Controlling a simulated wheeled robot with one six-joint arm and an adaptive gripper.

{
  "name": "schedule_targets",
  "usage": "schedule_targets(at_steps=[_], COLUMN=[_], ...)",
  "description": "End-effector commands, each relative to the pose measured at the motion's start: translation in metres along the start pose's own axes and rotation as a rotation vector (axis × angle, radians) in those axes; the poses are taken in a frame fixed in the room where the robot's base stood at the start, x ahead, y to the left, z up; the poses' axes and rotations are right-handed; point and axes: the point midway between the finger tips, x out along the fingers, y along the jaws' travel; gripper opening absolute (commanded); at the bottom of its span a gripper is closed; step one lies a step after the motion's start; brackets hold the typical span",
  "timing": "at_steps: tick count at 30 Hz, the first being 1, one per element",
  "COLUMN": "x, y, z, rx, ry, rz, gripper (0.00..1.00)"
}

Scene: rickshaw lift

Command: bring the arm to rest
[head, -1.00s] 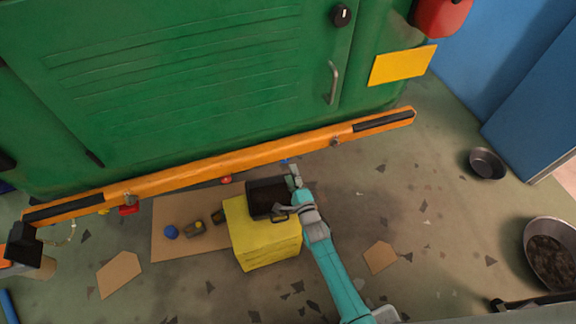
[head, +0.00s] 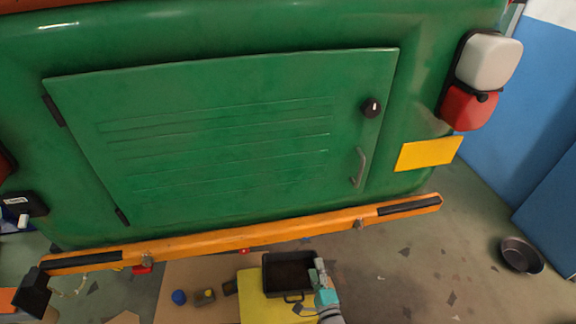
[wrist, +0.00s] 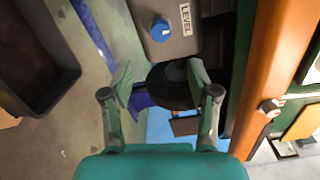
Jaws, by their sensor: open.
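My gripper (wrist: 160,85) is open, with its two fingers spread apart in the wrist view. No object is held between them; a round black part shows beyond the fingertips. In the head view my gripper (head: 320,272) is low in the picture, at the right side of a dark tray (head: 290,259) on a yellow block (head: 252,283). I cannot tell whether it touches the tray. The lower arm is cut off by the bottom edge of the head view.
The green rickshaw body (head: 230,120) and its orange bumper (head: 240,238) stand just beyond my arm. A grey box marked LEVEL with a blue knob (wrist: 160,30) is close in the wrist view. Open floor (head: 430,270) lies to the right, with a dark bowl (head: 521,255).

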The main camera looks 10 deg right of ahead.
Motion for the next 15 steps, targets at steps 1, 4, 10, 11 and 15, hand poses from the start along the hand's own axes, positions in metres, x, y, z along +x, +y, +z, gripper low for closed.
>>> schedule_targets(at_steps=[1, 4, 10, 11, 15], x=[0.000, -0.005, -0.057, -0.069, -0.125], y=[0.000, 0.001, 0.004, 0.003, -0.004], z=[0.000, 0.000, -0.001, 0.000, 0.001], rx=[0.000, -0.013, -0.167, -0.205, -0.393], ry=[0.000, 0.001, 0.004, 0.004, 0.001], rz=[0.000, 0.003, 0.031, 0.037, 0.065], gripper=[0.60, 0.60, 0.60, 0.60, 0.60])
